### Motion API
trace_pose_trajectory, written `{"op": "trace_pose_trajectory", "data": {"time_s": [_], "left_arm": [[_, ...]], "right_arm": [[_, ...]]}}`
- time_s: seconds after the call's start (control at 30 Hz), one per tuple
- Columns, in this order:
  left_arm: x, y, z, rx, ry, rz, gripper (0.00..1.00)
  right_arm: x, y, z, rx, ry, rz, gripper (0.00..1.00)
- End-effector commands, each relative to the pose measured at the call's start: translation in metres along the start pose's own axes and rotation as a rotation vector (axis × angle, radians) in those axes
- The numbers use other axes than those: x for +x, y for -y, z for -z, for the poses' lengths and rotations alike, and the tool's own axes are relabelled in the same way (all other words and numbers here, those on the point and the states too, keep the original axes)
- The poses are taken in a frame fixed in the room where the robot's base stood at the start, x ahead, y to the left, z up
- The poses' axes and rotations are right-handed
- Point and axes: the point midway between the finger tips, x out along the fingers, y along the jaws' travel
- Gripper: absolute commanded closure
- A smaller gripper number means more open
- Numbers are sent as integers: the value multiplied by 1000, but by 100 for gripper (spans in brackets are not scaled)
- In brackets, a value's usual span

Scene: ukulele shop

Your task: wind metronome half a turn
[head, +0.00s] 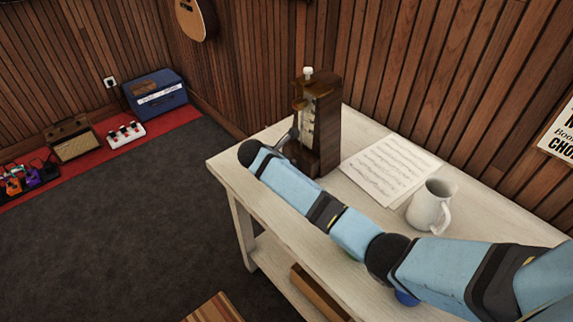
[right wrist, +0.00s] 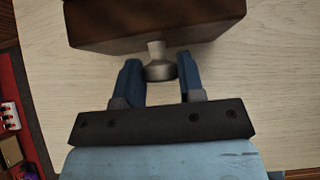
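The metronome (head: 328,125) is a tall dark wooden case with a pale scale on its front and a white knob on top. It stands upright at the left end of the pale table (head: 228,172). In the right wrist view its dark base (right wrist: 150,22) is at the top, with a metal winding key (right wrist: 160,66) sticking out. My right gripper (right wrist: 160,78) has one blue finger on each side of the key, and both appear to touch it. In the head view, my right gripper (head: 287,140) is at the metronome's left side, partly hidden by my arm. My left gripper is not in view.
My right arm stretches across the table's front. A wooden wall (head: 370,60) rises behind. Amplifiers (head: 155,95) and pedals stand on a red strip at far left.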

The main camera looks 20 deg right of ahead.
Motion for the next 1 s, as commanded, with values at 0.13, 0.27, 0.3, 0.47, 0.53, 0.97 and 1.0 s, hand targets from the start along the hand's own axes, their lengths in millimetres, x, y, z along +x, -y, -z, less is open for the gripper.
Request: {"op": "trace_pose_trajectory", "data": {"time_s": [0.13, 0.27, 0.3, 0.47, 0.53, 0.97, 1.0], "left_arm": [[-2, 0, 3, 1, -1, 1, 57], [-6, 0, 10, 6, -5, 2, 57], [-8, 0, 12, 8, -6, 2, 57], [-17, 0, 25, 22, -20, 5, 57], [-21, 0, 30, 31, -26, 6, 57], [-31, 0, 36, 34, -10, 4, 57], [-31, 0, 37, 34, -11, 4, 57]], "right_arm": [[-1, 1, 0, 6, 0, -6, 88], [-2, 2, -1, 30, 0, -31, 88], [-2, 2, -2, 42, 0, -43, 88], [-3, 3, -3, 109, 0, -112, 88], [-3, 4, -3, 147, 0, -148, 88], [1, 6, 2, 357, -1, -358, 88], [1, 6, 2, 371, 0, -373, 88]]}}
